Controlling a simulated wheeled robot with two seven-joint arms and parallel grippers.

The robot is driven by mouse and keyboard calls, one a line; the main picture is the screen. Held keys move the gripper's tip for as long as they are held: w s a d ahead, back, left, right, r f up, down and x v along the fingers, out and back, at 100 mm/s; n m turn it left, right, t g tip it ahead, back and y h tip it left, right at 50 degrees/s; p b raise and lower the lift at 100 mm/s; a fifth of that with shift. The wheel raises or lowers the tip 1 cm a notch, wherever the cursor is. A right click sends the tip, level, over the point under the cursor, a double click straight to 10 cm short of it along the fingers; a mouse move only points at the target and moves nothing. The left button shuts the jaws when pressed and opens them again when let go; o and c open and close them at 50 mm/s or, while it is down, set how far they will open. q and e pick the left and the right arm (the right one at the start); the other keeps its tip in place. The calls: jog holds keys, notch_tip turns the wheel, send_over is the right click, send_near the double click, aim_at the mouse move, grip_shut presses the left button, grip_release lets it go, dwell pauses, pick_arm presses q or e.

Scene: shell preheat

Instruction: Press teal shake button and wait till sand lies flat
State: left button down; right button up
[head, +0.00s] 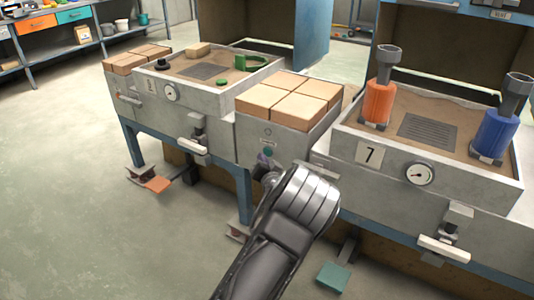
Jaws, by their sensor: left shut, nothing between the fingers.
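A small round teal button (268,152) is on the front of the grey block between the two sand boxes. My left gripper (264,166) is just below the button in the picture, shut and empty, largely hidden behind its own wrist. I cannot tell whether it touches the button. The right box, marked 7, holds sand (385,103) around a grey grate (427,131); its surface looks slightly uneven toward the back. The left box also holds sand (232,77). My right gripper is not in view.
An orange cylinder (378,103) and a blue cylinder (495,134) stand in the right box. Tan bricks (290,98) top the middle block. White-handled levers (443,248) jut from the fronts. A teal pedal (332,277) sits low at the right. Floor at left is clear.

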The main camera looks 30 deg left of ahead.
pick_arm(q)
jog(key=shift+w, duration=0.15)
jog(key=shift+w, duration=0.25)
jog(key=shift+w, duration=0.45)
dwell(0.8)
jog(key=shift+s, duration=0.85)
jog(key=shift+s+d+p, duration=0.1)
jog(key=shift+s+p, duration=0.85)
jog(key=shift+s, duration=1.55)
